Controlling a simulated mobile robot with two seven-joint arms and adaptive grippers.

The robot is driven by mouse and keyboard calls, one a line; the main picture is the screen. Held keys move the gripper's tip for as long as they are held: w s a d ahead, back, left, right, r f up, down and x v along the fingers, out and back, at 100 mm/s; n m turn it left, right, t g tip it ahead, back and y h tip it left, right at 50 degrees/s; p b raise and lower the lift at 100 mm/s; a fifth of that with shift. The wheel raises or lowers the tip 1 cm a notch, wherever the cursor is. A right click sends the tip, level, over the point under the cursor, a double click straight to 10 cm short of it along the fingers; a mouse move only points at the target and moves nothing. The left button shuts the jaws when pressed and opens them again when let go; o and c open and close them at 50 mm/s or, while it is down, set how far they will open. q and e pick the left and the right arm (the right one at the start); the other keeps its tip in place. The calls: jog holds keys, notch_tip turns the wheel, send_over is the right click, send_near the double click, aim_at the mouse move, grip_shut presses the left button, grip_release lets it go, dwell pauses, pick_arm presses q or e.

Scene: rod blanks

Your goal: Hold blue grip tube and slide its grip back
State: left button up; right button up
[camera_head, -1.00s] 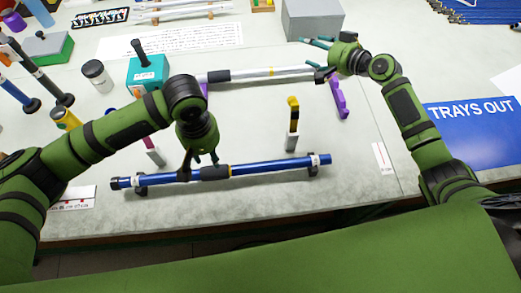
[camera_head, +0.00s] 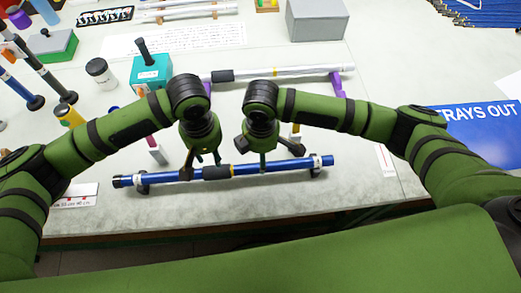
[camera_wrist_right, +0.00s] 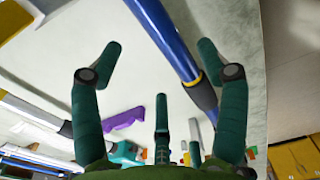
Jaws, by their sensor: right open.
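The blue grip tube (camera_head: 275,167) lies across the front of the bench with a black grip (camera_head: 216,172) and a yellow ring at the grip's right end. My left gripper (camera_head: 198,165) is at the tube just left of the grip; one dark finger crosses the tube, but its closure is unclear. My right gripper (camera_head: 268,158) is open over the blue section right of the grip. In the right wrist view, the tube (camera_wrist_right: 168,38) and black grip (camera_wrist_right: 204,96) lie beyond the spread fingers, with no finger clearly closed on them.
Dark supports (camera_head: 142,183) hold the tube near both ends. A silver tube (camera_head: 290,72) lies behind on purple supports (camera_head: 337,84). A teal block (camera_head: 151,72) and white jar (camera_head: 101,72) stand back left; a grey box (camera_head: 316,20) is at the back.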

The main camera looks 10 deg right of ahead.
jog(key=shift+s+f, duration=0.1)
jog(key=shift+f, duration=3.35)
